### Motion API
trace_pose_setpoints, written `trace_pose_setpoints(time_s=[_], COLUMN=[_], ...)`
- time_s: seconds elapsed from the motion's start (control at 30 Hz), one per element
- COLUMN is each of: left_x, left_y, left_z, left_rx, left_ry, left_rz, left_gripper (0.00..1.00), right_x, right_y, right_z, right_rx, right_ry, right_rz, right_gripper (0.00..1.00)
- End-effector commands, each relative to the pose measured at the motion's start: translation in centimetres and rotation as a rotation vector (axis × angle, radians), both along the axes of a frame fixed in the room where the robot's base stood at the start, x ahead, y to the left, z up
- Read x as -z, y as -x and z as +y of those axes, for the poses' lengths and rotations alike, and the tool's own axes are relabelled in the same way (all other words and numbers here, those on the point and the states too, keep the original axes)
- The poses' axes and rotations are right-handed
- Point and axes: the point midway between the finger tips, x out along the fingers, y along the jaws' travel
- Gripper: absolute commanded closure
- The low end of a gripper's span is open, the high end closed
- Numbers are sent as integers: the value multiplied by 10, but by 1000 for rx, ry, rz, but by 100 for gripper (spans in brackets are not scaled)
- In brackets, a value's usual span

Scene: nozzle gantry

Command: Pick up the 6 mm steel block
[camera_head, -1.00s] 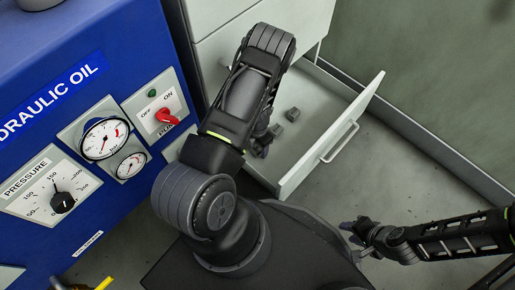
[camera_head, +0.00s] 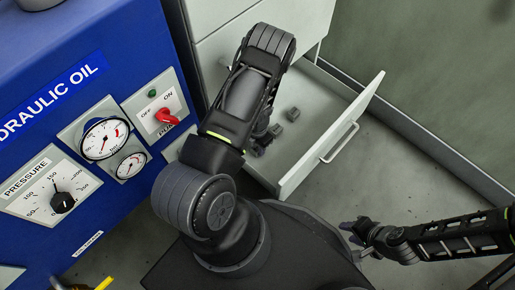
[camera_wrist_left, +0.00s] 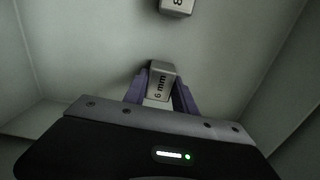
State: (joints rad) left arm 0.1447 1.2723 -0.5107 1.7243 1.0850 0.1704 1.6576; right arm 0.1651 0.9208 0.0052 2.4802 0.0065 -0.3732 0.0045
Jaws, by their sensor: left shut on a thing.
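The 6 mm steel block (camera_wrist_left: 160,82) is a small grey block with "6 mm" printed on it. In the left wrist view it sits between the purple fingertips of my left gripper (camera_wrist_left: 160,92), which are shut on it. In the head view my left gripper (camera_head: 260,143) reaches down into the open drawer, partly hidden by my arm. I cannot tell whether the block is clear of the drawer floor. My right gripper (camera_head: 357,233) is at the lower right, away from the drawer and too small to tell its opening.
A second steel block (camera_head: 293,114) lies in the open drawer (camera_head: 322,155); it also shows at the top of the left wrist view (camera_wrist_left: 177,5). The drawer walls surround my left gripper. A blue hydraulic oil panel (camera_head: 100,60) with gauges stands at the left.

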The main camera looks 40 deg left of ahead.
Motion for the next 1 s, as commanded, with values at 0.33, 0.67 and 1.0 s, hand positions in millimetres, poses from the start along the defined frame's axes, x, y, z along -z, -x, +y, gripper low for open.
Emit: trace_pose_setpoints(time_s=[0.33, 0.67, 1.0], left_x=[0, 0, -6], left_y=[0, 0, -3], left_z=[0, 0, 0], left_rx=[0, 0, 0], left_ry=[0, 0, -1], left_rz=[0, -1, -1], left_gripper=[100, 100, 100], right_x=[0, 0, -6], right_y=[0, 0, 1], right_z=[0, 0, 0], right_rx=[0, 0, -1], right_ry=[0, 0, 0], right_rz=[0, 0, 2], right_gripper=[64, 64, 64])
